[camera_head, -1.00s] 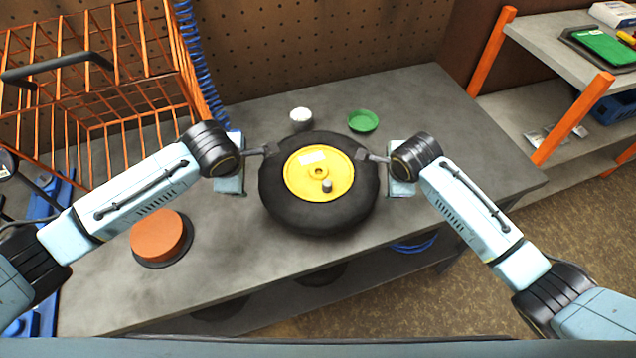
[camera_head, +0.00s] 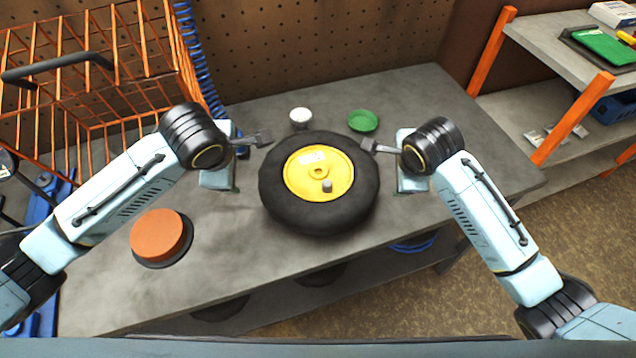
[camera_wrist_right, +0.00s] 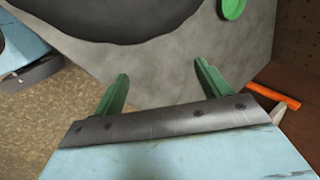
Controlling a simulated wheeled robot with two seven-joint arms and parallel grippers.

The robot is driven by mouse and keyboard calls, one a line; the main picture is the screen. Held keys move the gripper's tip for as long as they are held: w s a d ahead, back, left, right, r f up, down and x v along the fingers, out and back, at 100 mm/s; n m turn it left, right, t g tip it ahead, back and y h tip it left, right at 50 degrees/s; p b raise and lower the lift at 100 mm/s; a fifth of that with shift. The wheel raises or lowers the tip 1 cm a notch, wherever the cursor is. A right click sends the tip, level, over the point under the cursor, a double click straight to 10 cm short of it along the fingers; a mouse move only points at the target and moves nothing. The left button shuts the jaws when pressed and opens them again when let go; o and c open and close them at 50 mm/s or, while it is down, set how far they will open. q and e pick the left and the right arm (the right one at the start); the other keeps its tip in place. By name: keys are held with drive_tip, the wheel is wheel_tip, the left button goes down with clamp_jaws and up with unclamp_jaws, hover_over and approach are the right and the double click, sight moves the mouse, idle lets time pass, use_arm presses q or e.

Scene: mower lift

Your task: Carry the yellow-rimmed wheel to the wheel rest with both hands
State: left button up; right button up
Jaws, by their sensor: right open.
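The wheel (camera_head: 281,212) has a black tyre and a yellow rim (camera_head: 319,174). It lies flat near the middle of the grey bench; anything under it is hidden, and I cannot make out a separate wheel rest. My left gripper (camera_head: 263,138) is beside the tyre's upper left, apart from it, and looks open and empty. My right gripper (camera_head: 368,145) is at the upper right, apart from the tyre. In the right wrist view its green fingers (camera_wrist_right: 160,85) are spread with nothing between them, and the dark tyre (camera_wrist_right: 110,18) shows beyond.
An orange disc (camera_head: 158,236) on a dark base sits on the bench (camera_head: 245,265) at left. A white-topped cup (camera_head: 300,118) and a green dish (camera_head: 363,121) stand behind the wheel. An orange wire basket (camera_head: 110,110) fills the back left. The bench's right end is clear.

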drive_tip(key=shift+v, duration=2.3)
